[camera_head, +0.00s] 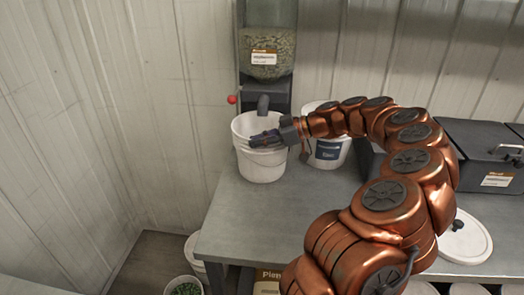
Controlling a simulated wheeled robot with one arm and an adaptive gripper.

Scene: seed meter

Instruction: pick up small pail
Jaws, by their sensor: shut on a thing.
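The small pail is a white round pail (262,165) standing upright on the grey table under the seed dispenser. My gripper (262,137) is at the end of my copper arm, which reaches in from the right. Its dark fingers are at the pail's upper side and rim and are shut on the pail. The exact contact of the fingers is too small to make out. Part of the rim is hidden behind the gripper.
The seed dispenser (266,51) with a spout and a red knob (232,99) stands behind the pail. A labelled white bucket (329,154) is close on the right. Dark bins (480,150) and a white lid (465,238) are farther right. The table (232,225) is clear in front of the pail.

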